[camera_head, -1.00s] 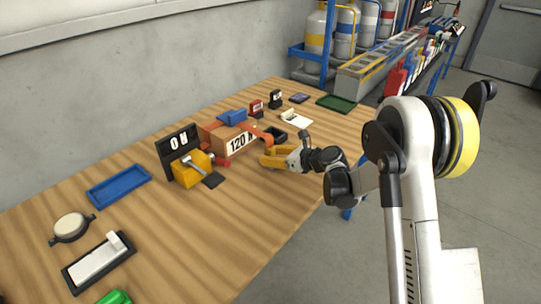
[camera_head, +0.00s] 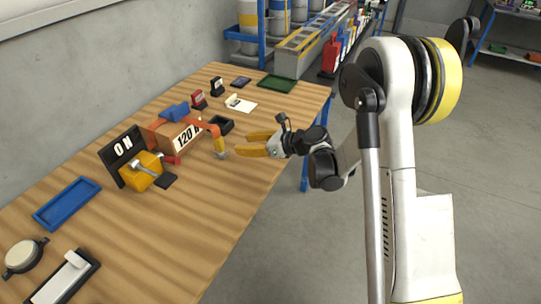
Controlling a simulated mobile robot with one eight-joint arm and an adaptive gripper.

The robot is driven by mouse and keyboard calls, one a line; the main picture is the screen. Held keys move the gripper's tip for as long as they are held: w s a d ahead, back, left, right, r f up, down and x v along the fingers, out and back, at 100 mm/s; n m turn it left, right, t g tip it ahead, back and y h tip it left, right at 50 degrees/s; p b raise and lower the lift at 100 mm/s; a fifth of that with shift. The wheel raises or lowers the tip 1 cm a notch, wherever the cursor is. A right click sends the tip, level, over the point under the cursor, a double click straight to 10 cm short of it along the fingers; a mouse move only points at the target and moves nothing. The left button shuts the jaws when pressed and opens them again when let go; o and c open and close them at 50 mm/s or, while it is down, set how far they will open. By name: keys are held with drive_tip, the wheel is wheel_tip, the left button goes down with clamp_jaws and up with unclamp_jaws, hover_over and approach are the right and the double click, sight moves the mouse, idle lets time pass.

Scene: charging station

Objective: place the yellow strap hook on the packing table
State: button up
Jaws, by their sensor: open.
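The yellow strap hook (camera_head: 219,146) is at the free end of an orange strap (camera_head: 205,126) that comes off the brown box marked 120 (camera_head: 177,137). The hook appears upright, with its grey lower end at the wooden packing table (camera_head: 215,215); I cannot tell if it fully rests there. My gripper (camera_head: 243,143) has yellow fingers, spread apart and empty. It is just right of the hook, with a small gap visible between them.
A black tray (camera_head: 221,125) lies just behind the hook. The front middle of the table is clear.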

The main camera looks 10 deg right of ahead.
drive_tip(key=s+d+r+n+g+h, duration=0.1)
drive_tip(key=s+d+r+n+h, duration=0.15)
drive_tip(key=s+r+n, duration=0.4)
drive_tip(key=s+d+r+n+h, duration=0.1)
drive_tip(key=s+r+n+h, duration=0.2)
drive_tip(key=s+r+n, duration=0.3)
drive_tip(key=s+d+n+h, duration=0.2)
drive_tip(key=s+d+n, duration=0.2)
drive_tip(key=s, duration=0.5)
drive_tip(key=s+d+n+h, duration=0.3)
drive_tip(key=s+d+n, duration=0.2)
drive_tip(key=s+n, duration=0.4)
drive_tip(key=shift+s+d, duration=0.2)
drive_tip(key=shift+s, duration=0.6)
